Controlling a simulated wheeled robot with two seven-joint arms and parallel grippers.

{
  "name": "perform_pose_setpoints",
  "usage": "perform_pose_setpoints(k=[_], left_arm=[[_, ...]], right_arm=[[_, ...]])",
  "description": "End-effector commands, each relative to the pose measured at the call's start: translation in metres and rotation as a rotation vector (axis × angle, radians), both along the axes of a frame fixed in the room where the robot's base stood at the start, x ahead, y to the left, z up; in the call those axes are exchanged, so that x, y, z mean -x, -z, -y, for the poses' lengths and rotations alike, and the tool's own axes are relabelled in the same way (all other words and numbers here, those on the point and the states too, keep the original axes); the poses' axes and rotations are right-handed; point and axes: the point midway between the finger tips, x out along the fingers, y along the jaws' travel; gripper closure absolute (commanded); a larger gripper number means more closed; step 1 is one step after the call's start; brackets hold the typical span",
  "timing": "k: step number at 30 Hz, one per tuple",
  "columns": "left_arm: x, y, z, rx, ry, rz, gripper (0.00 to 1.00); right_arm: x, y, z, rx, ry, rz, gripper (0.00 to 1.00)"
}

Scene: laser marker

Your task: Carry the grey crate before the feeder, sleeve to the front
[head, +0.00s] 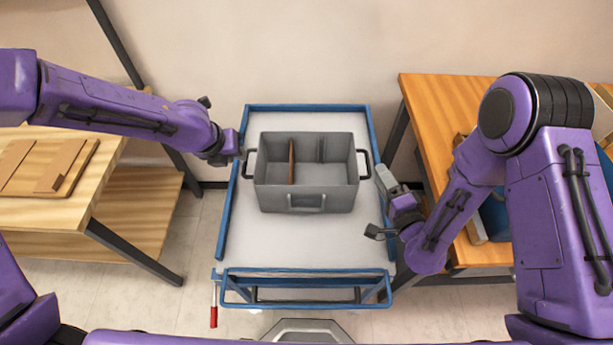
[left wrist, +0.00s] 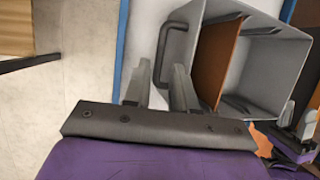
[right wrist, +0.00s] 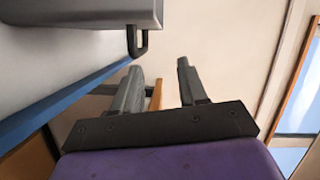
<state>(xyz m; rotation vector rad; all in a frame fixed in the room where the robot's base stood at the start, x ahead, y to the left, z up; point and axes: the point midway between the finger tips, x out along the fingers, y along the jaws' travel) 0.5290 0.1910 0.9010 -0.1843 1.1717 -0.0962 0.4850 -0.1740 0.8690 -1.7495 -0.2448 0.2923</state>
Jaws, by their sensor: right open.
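The grey crate (head: 335,196) stands upright on a blue-railed trolley (head: 236,220), with a brown divider (head: 291,165) inside. A grey frame-like piece, perhaps the sleeve, (head: 306,209) is on its near wall. A black handle sticks out on each side. My left gripper (head: 238,157) is at the left handle (left wrist: 173,45); its fingers are open, with the handle's end between or just beyond them. My right gripper (head: 381,176) is open beside the right handle (head: 364,163); in the right wrist view this handle (right wrist: 138,45) lies beyond the left finger, not between the fingers. I cannot make out the feeder.
A wooden table (head: 55,205) stands at the left and a wooden bench (head: 440,100) at the right, partly hidden by my arm. The trolley has a blue push rail (head: 305,272) and a red-gripped lever (head: 213,310) at the near end. Its deck is clear around the crate.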

Motion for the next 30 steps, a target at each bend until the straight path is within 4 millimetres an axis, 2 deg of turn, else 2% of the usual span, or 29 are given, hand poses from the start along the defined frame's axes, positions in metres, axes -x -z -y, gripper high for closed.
perform_pose_setpoints(k=[3, 5, 9, 15, 21, 28, 29, 30], left_arm=[[-0.005, 0.015, 0.003, -0.001, 0.000, -0.002, 0.75], [-0.008, 0.022, 0.004, -0.001, 0.000, -0.002, 0.75], [-0.016, 0.040, 0.007, -0.001, -0.001, -0.001, 0.75], [-0.024, 0.059, 0.010, 0.000, -0.002, 0.000, 0.75], [-0.028, 0.066, 0.012, 0.001, -0.002, 0.001, 0.75], [-0.028, 0.066, 0.012, 0.002, -0.002, 0.001, 0.75], [-0.028, 0.066, 0.012, 0.001, -0.002, 0.001, 0.81], [-0.028, 0.066, 0.012, 0.001, -0.002, 0.001, 0.94]], right_arm=[[0.000, 0.025, -0.001, 0.001, -0.001, -0.003, 0.58], [-0.003, 0.033, -0.002, -0.001, -0.001, 0.002, 0.58], [-0.032, 0.032, -0.012, 0.000, -0.001, 0.005, 0.58], [-0.060, 0.034, -0.021, 0.000, -0.001, 0.002, 0.58], [-0.071, 0.035, -0.025, 0.001, 0.000, 0.000, 0.58], [-0.071, 0.034, -0.025, 0.001, -0.001, 0.000, 0.58], [-0.071, 0.034, -0.025, 0.001, -0.001, 0.000, 0.64], [-0.071, 0.034, -0.025, 0.001, -0.001, 0.000, 0.77]])
